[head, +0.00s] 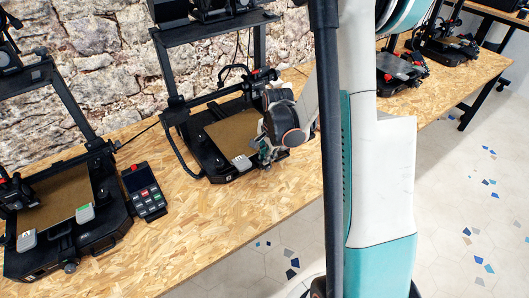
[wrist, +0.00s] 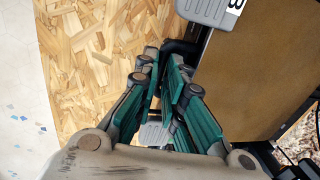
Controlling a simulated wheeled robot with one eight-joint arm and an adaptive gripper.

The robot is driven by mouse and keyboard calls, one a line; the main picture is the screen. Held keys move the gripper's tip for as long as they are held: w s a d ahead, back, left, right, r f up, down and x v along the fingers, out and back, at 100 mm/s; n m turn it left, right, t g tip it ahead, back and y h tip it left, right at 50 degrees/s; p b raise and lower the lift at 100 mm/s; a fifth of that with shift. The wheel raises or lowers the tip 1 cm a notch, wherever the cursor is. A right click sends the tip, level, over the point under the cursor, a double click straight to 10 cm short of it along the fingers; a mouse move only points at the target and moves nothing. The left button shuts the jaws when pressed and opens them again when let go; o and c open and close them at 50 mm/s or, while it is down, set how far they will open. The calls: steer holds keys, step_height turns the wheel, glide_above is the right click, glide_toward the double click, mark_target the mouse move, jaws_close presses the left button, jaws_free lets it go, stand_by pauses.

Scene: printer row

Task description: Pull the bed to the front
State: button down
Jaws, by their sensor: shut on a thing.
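The middle printer's bed (head: 231,132) is a flat brown plate in a black frame under an upright gantry. A light grey tab (head: 241,161) sits at its front left corner. In the wrist view the bed (wrist: 262,70) fills the right side, with a grey tab marked with a letter (wrist: 204,10) at the top. My gripper (head: 265,155) is at the bed's front right corner. In the wrist view my gripper (wrist: 166,75) has its green-padded fingers closed together. A second grey tab (wrist: 154,134) shows between them, partly hidden. The exact contact is hidden.
Another printer with a brown bed (head: 62,205) stands at the left, with a black keypad unit (head: 143,190) beside it. More printers (head: 447,42) stand at the right end. The wood-chip table (head: 235,215) is clear in front of the middle printer. A stone wall is behind.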

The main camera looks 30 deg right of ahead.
steer(key=shift+s, duration=1.4)
steer(key=c, duration=1.7)
jaws_free()
steer(key=shift+s, duration=0.1)
steer(key=r, duration=0.4)
steer(key=s+r, duration=0.1)
steer(key=r, duration=0.2)
steer(key=s+r, duration=0.1)
steer(key=r, duration=0.3)
steer(key=shift+d+r, duration=0.1)
steer(key=shift+r, duration=0.25)
